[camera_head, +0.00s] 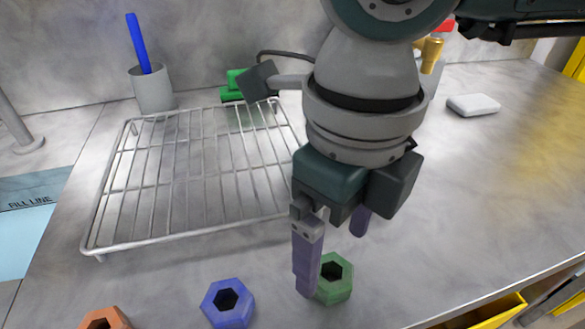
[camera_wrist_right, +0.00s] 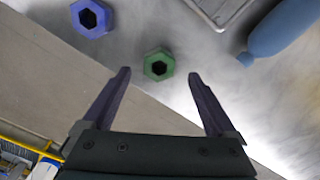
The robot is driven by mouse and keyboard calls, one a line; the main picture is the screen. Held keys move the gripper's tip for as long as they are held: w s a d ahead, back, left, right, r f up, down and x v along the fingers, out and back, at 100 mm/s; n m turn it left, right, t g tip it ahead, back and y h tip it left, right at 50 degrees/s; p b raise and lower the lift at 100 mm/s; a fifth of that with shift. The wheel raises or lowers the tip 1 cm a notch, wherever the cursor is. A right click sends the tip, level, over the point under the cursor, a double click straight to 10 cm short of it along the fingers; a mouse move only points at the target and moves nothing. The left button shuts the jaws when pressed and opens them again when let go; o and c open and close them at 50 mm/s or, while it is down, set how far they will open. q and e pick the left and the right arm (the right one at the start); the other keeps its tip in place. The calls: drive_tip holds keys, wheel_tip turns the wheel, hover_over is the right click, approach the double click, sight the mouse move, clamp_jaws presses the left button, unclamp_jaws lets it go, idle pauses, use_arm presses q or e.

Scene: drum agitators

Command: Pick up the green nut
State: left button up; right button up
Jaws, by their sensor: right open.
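The green nut (camera_head: 341,283) is a hexagonal ring lying flat on the grey counter near its front edge. My right gripper (camera_head: 333,258) is open above it, and one purple finger hides the nut's left side in the head view. In the right wrist view the green nut (camera_wrist_right: 158,66) lies just beyond and between the two open fingertips (camera_wrist_right: 160,74), with nothing between the fingers. I cannot tell the exact height of the fingers above it. My left gripper is not in view.
A blue nut (camera_head: 239,313) and an orange nut (camera_head: 100,319) lie to the left. A wire rack (camera_head: 113,190) stands behind them. A grey cup (camera_head: 152,95) with a blue stick, a green block (camera_head: 232,96) and a white bar (camera_head: 473,105) are farther back. The counter right of the green nut is clear.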

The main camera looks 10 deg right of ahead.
sight(331, 271)
wheel_tip(331, 271, down, 4)
drive_tip(key=shift+r, duration=0.2)
drive_tip(key=shift+c, duration=0.2)
clamp_jaws()
idle(0.5)
